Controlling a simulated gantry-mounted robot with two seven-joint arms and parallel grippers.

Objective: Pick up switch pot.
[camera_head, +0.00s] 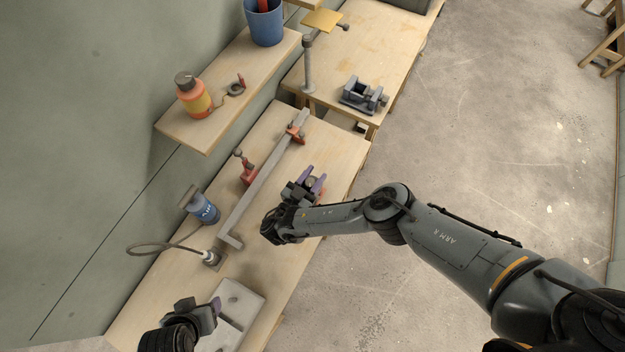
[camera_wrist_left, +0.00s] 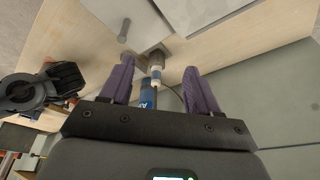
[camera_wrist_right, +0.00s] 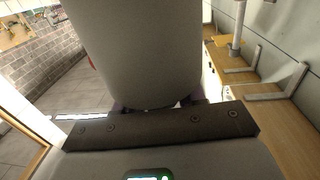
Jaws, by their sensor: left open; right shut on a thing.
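My right gripper (camera_head: 315,178) is over the bench's right side, its purple fingers to the right of the long grey bar. In the right wrist view it is shut on a large grey rounded thing (camera_wrist_right: 145,50) that fills the middle. I cannot tell for certain whether this is the switch pot; the head view hardly shows it. My left gripper (camera_head: 213,307) is low at the bench's near end. In the left wrist view its purple fingers (camera_wrist_left: 159,66) are spread and empty.
A long grey bar (camera_head: 262,180) lies along the bench (camera_head: 335,150) with red clamps (camera_head: 247,170). A shelf (camera_head: 213,135) holds an orange-red bottle (camera_head: 193,96) and a blue bucket (camera_head: 264,24). A vise (camera_head: 361,97) sits on the farther bench.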

